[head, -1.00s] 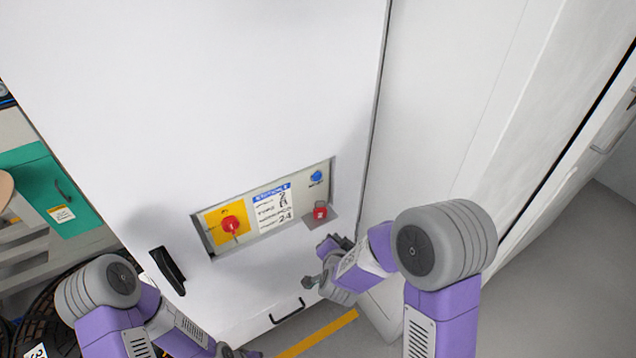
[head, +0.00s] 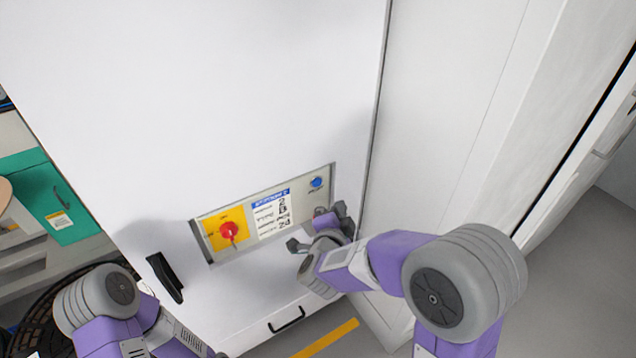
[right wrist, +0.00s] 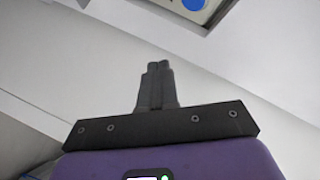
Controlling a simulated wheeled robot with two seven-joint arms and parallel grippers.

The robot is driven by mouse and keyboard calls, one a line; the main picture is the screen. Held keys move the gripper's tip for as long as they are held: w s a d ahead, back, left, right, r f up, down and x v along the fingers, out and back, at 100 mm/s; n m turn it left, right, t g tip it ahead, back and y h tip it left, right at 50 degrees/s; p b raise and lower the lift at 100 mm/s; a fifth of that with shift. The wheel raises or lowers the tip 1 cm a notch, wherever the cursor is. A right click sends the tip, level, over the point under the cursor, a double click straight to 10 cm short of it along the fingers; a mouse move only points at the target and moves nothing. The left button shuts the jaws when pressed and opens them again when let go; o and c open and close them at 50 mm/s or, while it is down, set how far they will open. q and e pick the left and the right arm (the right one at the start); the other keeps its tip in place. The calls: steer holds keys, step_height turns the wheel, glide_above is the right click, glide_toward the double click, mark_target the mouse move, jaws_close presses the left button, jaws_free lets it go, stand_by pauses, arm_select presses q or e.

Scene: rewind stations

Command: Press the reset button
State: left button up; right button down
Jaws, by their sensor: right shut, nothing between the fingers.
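A round blue button (head: 316,183) sits at the right end of the recessed control panel in the head view, with a small label below it. I take it to be the reset button, but its text is too small to read. It also shows at the top edge of the right wrist view (right wrist: 192,4). My right gripper (right wrist: 158,68) is shut and empty.
The panel also bears a red rotary switch (head: 229,231) on a yellow plate and a printed label (head: 271,213). The white cabinet (head: 200,100) has a black handle (head: 165,277) at left and a lower handle (head: 287,319). A white wall (head: 450,110) stands close on the right.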

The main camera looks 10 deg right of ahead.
mark_target(317, 182)
steer(key=w+a, duration=0.2)
steer(key=w, duration=0.4)
steer(key=shift+w+a+p, duration=0.15)
steer(key=shift+p, duration=0.3)
stand_by(1.6)
steer(key=shift+w+a, duration=0.15)
steer(key=shift+w, duration=0.25)
steer(key=shift+w+a, duration=0.15)
steer(key=shift+w, duration=0.2)
stand_by(0.6)
steer(key=shift+s, duration=0.15)
steer(key=shift+s+d, duration=0.25)
steer(key=shift+s, duration=0.35)
